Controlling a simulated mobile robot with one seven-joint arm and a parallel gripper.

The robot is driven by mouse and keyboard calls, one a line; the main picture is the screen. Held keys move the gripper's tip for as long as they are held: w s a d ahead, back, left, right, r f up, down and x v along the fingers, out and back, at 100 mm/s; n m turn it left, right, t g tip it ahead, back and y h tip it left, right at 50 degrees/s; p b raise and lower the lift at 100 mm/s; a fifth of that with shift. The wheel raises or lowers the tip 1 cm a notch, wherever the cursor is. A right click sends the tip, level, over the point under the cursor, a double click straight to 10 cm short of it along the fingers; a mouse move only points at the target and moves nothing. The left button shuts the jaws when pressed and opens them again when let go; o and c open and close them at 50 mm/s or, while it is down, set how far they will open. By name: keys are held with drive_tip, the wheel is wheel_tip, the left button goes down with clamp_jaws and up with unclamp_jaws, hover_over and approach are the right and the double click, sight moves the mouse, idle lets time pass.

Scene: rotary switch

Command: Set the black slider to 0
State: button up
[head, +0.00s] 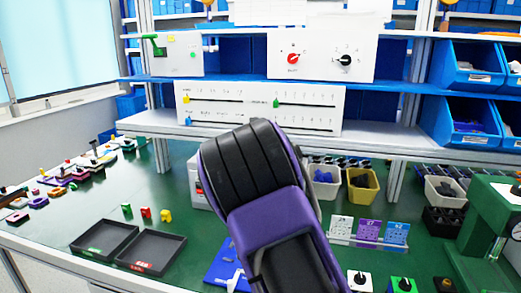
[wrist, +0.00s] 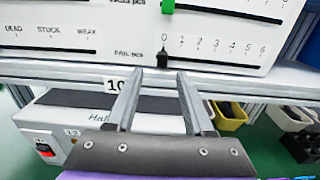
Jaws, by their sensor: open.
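The black slider (wrist: 163,60) sits on the lower right track of the white slider panel (wrist: 225,50), marked "FAIL pcs". It stands at the left end of that track, directly below the printed 0. My gripper (wrist: 158,74) is open, with its two fingers just below the slider, one to each side. Nothing is between the fingers, and I cannot tell whether they touch the panel. In the head view the same panel (head: 260,92) stands on the shelf, and my arm hides the black slider and the fingers.
A green slider (head: 276,102) is on the track above, with a yellow slider (head: 186,99) and a blue slider (head: 188,121) at left. The shelf edge (wrist: 60,72) runs below the panel. Bins (wrist: 231,115) and a white box (wrist: 80,125) stand beneath.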

drive_tip(key=v, duration=1)
drive_tip(key=shift+s+a, duration=0.15)
drive_tip(key=shift+s, duration=0.25)
drive_tip(key=shift+r+b, duration=0.1)
drive_tip(key=shift+b, duration=0.2)
